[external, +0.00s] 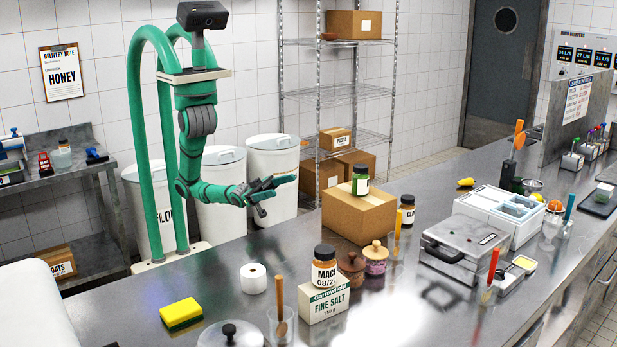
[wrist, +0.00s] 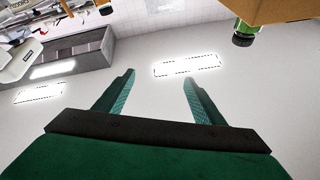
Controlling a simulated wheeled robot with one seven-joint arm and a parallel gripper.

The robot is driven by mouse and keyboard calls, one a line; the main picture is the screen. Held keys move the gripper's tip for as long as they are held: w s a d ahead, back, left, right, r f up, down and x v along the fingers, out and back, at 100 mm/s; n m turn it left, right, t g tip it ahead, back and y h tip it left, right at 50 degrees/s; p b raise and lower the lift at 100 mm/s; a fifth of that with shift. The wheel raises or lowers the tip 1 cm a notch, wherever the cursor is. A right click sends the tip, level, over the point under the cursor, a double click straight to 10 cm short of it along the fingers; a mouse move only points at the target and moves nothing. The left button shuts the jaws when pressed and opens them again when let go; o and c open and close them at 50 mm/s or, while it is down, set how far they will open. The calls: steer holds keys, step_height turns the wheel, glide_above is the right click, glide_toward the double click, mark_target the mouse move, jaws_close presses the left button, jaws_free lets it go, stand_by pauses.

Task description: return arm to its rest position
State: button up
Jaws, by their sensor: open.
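My gripper (external: 283,184) is at the end of my green arm, which is bent at the elbow and reaches to the right, raised behind the counter (external: 225,275). It is left of the cardboard box (external: 355,215) and apart from it. In the wrist view my gripper (wrist: 158,78) shows two green fingers spread apart with nothing between them. A plain pale surface with bright reflections lies beyond the fingers.
A green jar (external: 360,180) stands on the cardboard box. A mace jar (external: 325,267) sits on a fine salt box (external: 325,302). White bins (external: 272,160) and a wire shelf (external: 335,93) stand behind my arm. A sponge (external: 181,314) and paper roll (external: 252,278) lie on the near counter.

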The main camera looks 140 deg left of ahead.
steer(key=s+d+f+n+g, duration=0.1)
steer(key=s+d+f+g, duration=0.3)
steer(key=s+f, duration=0.4)
steer(key=s+d+f+n+g, duration=0.2)
steer(key=s+d+f, duration=0.4)
steer(key=s+f, duration=0.3)
step_height(320, 180, down, 3)
steer(key=shift+s+d+r+g+h, duration=0.1)
steer(key=shift+s+d+g+h, duration=0.25)
steer(key=shift+g, duration=0.55)
steer(key=shift+w+a, duration=0.1)
steer(key=shift+w, duration=0.05)
